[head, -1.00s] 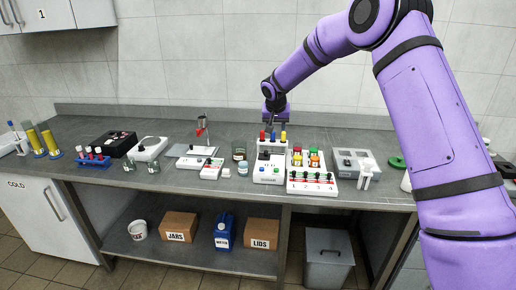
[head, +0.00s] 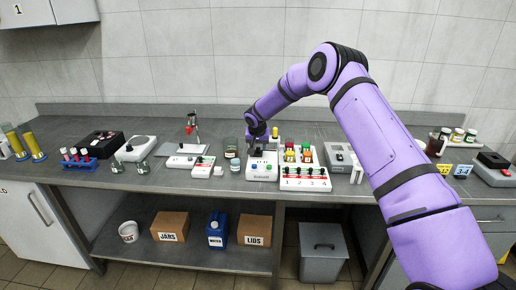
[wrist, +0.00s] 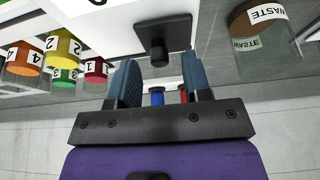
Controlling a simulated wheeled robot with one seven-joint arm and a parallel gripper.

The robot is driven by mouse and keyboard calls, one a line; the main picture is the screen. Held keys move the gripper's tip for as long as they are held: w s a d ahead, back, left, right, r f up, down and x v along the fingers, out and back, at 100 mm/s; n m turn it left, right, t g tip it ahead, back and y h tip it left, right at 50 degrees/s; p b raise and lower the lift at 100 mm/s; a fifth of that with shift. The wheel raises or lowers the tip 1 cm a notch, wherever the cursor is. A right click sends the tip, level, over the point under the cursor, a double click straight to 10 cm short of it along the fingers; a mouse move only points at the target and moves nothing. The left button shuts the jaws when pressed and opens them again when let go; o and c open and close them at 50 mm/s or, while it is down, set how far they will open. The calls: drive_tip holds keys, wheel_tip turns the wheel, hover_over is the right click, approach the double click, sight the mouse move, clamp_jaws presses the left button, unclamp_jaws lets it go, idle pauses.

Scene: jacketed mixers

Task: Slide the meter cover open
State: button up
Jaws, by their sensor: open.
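A white box-shaped device (head: 262,173) with blue and green buttons stands on the bench near the middle of the head view; its front label is too small to read. In the wrist view, a dark plate with a black knob (wrist: 160,48) sits on its white top (wrist: 112,22). I cannot tell for sure whether this plate is the meter cover. My gripper (wrist: 159,82) is open, its two blue-grey fingers apart and empty. The knob lies just beyond the fingertips, roughly centred between them. In the head view my gripper (head: 258,142) is over the device's rear and partly hides it.
A rack of numbered coloured-lid jars (head: 302,168) stands close on the right of the device. A jar labelled WASTE (wrist: 262,38) stands on its other side. A rack with blue and red tops (wrist: 157,97) is behind. A grey-white box (head: 343,158) stands farther right.

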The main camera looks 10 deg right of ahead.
sight(271, 153)
drive_tip(key=shift+x, duration=0.8)
clamp_jaws()
drive_tip(key=shift+s+d, duration=0.3)
drive_tip(key=shift+d, duration=0.55)
drive_tip(key=shift+s+d, duration=0.25)
drive_tip(key=shift+d, duration=0.6)
drive_tip(key=shift+s+d, duration=0.3)
drive_tip(key=shift+d, duration=0.55)
unclamp_jaws()
